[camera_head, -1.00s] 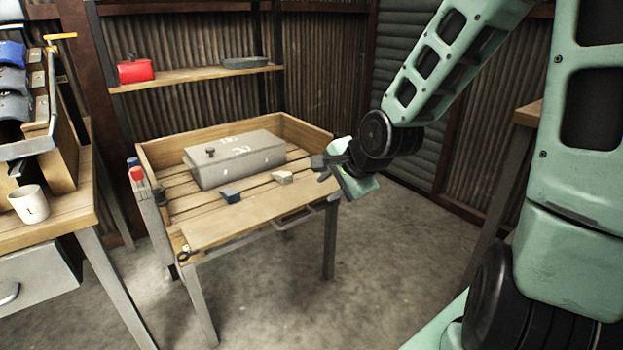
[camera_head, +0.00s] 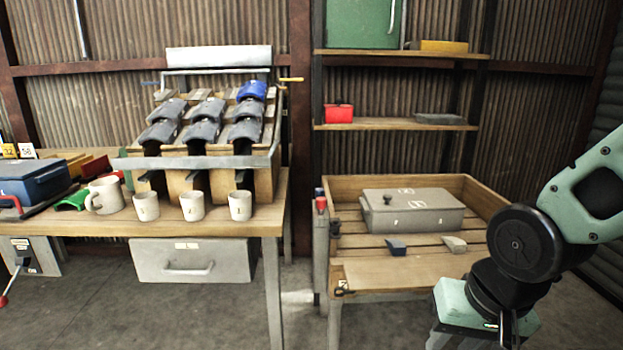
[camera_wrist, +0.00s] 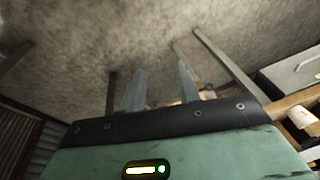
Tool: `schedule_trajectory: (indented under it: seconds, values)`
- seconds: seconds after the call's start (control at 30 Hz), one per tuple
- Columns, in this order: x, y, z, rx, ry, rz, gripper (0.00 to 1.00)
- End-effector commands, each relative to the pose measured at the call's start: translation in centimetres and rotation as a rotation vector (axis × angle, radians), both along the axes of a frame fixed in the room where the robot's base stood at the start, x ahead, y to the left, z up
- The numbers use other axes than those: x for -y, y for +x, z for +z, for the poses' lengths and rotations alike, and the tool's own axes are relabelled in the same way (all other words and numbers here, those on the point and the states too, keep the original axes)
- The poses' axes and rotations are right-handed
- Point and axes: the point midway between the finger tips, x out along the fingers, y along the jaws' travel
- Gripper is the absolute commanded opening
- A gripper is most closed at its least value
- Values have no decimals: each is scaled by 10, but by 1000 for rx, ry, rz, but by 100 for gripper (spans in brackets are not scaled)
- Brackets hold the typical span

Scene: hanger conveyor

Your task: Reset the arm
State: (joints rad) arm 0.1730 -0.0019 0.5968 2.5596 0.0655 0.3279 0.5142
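My arm comes in from the right edge in the head view, bent at a black round joint. My gripper (camera_head: 508,335) hangs at the bottom edge, to the right of the wooden slatted table (camera_head: 385,276) and in front of its right side. Its dark fingers are partly cut off by the frame, and I see nothing held. In the wrist view the green gripper housing (camera_wrist: 140,158) fills the bottom. Beyond it are grey bars and the floor; I cannot tell which bars are fingers and which are table legs.
The left workbench (camera_head: 90,226) holds a rack of curved grey pieces (camera_head: 203,130) and mugs (camera_head: 192,205). Floor is clear in front.

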Motion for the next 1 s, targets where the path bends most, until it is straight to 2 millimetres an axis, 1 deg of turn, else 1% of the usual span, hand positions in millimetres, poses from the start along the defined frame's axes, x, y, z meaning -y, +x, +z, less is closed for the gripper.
schedule_trajectory:
  seconds: [0.03,0.1,0.2,0.4,0.6,0.63,0.87,0.97,1.0]
  values:
    - [-12,-14,2,-15,-26,105,33]
    - [-22,-31,5,-39,-58,238,33]
    - [-33,-52,8,-66,-93,397,33]
    - [-46,-84,14,-109,-135,637,33]
    - [-54,-112,21,-142,-164,842,33]
    - [-53,-110,33,-141,-162,828,33]
    - [-52,-109,74,-141,-161,820,33]
    - [-52,-109,95,-141,-161,819,33]
    - [-52,-109,106,-141,-161,818,33]
